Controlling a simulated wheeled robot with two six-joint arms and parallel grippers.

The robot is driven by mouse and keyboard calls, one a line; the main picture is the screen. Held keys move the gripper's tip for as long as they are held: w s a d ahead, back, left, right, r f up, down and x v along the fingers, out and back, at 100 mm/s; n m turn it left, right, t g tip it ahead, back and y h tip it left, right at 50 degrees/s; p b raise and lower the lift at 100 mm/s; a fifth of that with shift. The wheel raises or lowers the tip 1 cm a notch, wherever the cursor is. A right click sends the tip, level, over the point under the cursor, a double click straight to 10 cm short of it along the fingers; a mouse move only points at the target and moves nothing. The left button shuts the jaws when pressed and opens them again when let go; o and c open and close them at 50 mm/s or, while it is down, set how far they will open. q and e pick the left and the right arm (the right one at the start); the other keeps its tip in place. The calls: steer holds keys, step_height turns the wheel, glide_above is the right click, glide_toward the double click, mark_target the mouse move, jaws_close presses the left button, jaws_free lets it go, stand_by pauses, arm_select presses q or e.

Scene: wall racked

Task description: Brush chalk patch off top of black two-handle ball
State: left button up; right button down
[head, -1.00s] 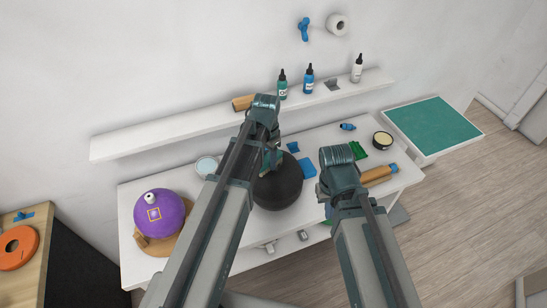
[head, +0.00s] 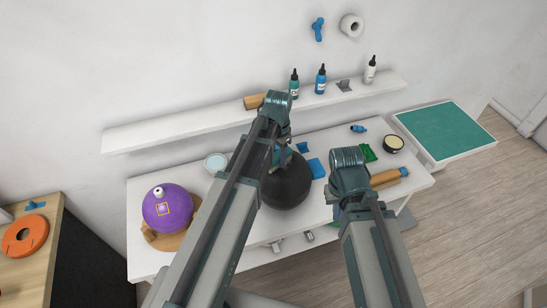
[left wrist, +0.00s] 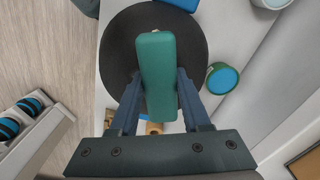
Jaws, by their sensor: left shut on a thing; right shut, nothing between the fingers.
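The black ball (head: 288,188) sits on the white table, partly behind my left arm. It also shows as a dark round shape in the left wrist view (left wrist: 118,55). My left gripper (head: 281,150) is at the upper side of the ball and shut on a green block-like brush (left wrist: 157,72). The brush lies across the ball in the wrist view; I cannot tell whether it touches. No chalk patch shows, and the ball's handles cannot be made out. My right gripper (head: 338,212) is right of the ball, shut and empty, its fingers mostly hidden by its wrist.
A purple ball (head: 167,212) rests on a brown round base at the table's left. A blue block (head: 316,168), green piece (head: 367,153) and round tin (head: 393,144) lie behind and right. Bottles stand on the wall shelf (head: 165,132).

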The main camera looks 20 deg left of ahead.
mark_target(294, 159)
arm_select(q)
steer(key=shift+w+d, duration=0.65)
steer(key=shift+d, duration=0.25)
steer(key=shift+d, duration=0.1)
steer(key=shift+w+d, duration=0.45)
steer(key=shift+d, duration=0.2)
steer(key=shift+w+d, duration=0.4)
steer(key=shift+d, duration=0.25)
steer(key=shift+w+d, duration=0.1)
steer(key=shift+d, duration=0.05)
jaws_close()
steer(key=shift+s+a+f, duration=0.1)
steer(key=shift+s+a, duration=0.45)
steer(key=shift+a, duration=0.25)
steer(key=shift+s+a, duration=0.55)
steer(key=shift+a, duration=0.2)
